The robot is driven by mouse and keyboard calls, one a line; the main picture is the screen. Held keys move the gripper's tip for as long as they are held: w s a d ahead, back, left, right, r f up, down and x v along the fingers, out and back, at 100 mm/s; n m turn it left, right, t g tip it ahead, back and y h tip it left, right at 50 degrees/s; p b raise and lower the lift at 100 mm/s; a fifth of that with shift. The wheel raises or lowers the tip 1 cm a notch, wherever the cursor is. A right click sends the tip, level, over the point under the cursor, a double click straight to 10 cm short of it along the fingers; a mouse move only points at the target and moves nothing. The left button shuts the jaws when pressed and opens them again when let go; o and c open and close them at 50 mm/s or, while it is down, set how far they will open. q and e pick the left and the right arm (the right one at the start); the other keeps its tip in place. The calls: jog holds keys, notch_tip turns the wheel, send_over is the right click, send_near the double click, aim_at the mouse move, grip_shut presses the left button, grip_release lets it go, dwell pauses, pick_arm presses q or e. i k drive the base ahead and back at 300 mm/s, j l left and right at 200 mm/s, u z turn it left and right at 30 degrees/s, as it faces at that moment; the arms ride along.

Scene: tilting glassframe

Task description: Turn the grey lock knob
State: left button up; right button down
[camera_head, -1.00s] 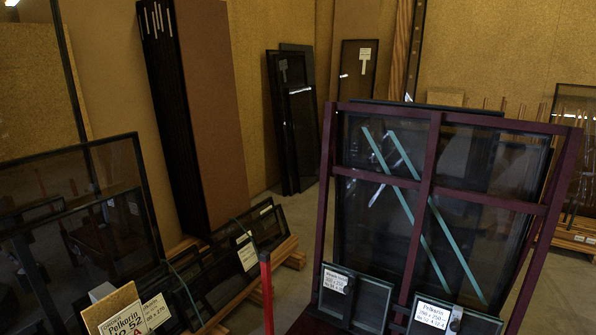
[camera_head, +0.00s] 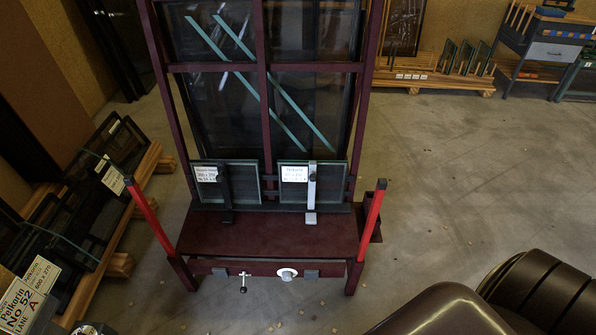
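A round light-grey knob (camera_head: 287,274) sits on the front lower rail of a dark red glass frame (camera_head: 300,238), right of the rail's middle. A small T-shaped metal handle (camera_head: 243,281) hangs on the same rail to its left. I take the round knob to be the lock knob; how it is turned cannot be read at this size. Nothing touches either of them. Neither of my grippers shows clearly; part of my dark arm fills the bottom right corner, well away from the knob.
Two small glass panes stand on the frame behind a black clamp (camera_head: 225,192) and a silver clamp (camera_head: 311,190). Red posts (camera_head: 373,218) rise at both front corners. A glass rack (camera_head: 132,215) stands at left.

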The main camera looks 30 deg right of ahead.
aim_at(287, 277)
jog(key=z, duration=0.8)
